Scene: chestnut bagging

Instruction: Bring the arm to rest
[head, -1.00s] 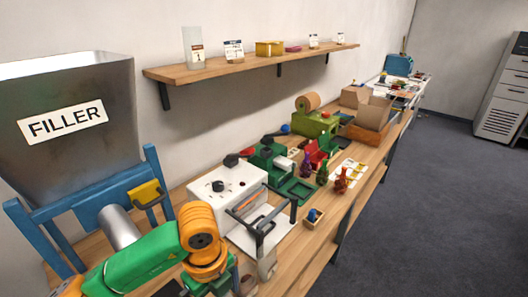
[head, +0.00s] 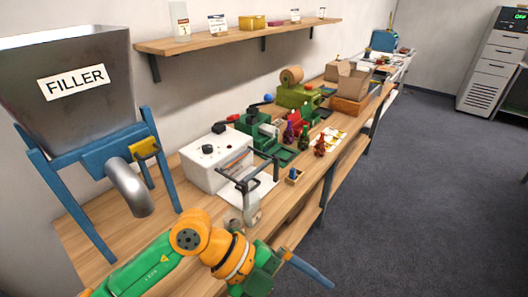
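My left arm comes in from the bottom left, green and orange, and reaches over the front edge of the bench. My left gripper (head: 292,264) is at the lower middle, past the bench edge and over the floor. A blue bar-like finger points right and down from its green body; its opening cannot be made out. I see nothing clearly held in it. A pale, partly see-through bag-like item (head: 252,208) stands at the front of the white sealer (head: 212,160), apart from the gripper. My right gripper is not in view.
The grey filler hopper (head: 72,82) with blue legs and a metal spout (head: 130,188) stands at left. Green machines, small dark and red figures, and a cardboard box (head: 352,82) line the wooden bench (head: 95,215). A shelf (head: 225,39) hangs above. Floor at right is clear.

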